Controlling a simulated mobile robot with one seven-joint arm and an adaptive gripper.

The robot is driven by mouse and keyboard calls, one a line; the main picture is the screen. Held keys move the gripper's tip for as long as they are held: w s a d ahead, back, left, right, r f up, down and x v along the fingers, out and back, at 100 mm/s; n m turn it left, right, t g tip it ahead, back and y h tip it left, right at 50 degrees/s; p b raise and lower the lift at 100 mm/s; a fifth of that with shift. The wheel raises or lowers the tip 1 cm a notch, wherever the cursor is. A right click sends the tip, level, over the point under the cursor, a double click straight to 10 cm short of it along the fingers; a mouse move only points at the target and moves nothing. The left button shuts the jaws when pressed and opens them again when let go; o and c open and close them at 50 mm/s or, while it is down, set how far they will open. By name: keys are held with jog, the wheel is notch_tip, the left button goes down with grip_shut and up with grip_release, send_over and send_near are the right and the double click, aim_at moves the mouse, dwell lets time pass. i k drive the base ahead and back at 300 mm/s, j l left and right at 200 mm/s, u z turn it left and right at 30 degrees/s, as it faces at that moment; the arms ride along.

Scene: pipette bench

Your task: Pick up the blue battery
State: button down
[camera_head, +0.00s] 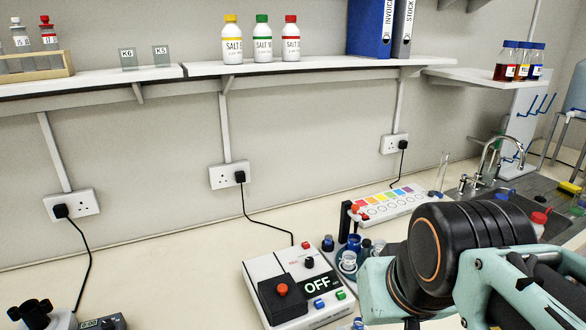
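I cannot pick out a blue battery for certain in the head view. A small blue-topped object (358,323) is cut off at the bottom edge, and I cannot tell what it is. Only teal and black links of my arm show at the lower right, covering part of the bench. My gripper is not in the picture, so its fingers and anything between them are hidden.
A white device reading OFF (272,268) stands on the bench (180,270), beside small dark bottles (348,262). A colour strip (395,203) lies behind. A sink tap (497,150) is at right. Shelves (330,63) overhang the back. The left-middle bench is clear.

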aim_at(328, 238)
jog(key=l+z, duration=0.25)
jog(key=i+l+z, duration=0.15)
jog(key=z, duration=0.2)
jog(key=i+l+z, duration=0.2)
jog(key=z, duration=0.15)
jog(key=l+u, duration=0.25)
jog(key=l, duration=0.3)
jog(key=j+z, duration=0.25)
jog(key=j, duration=0.3)
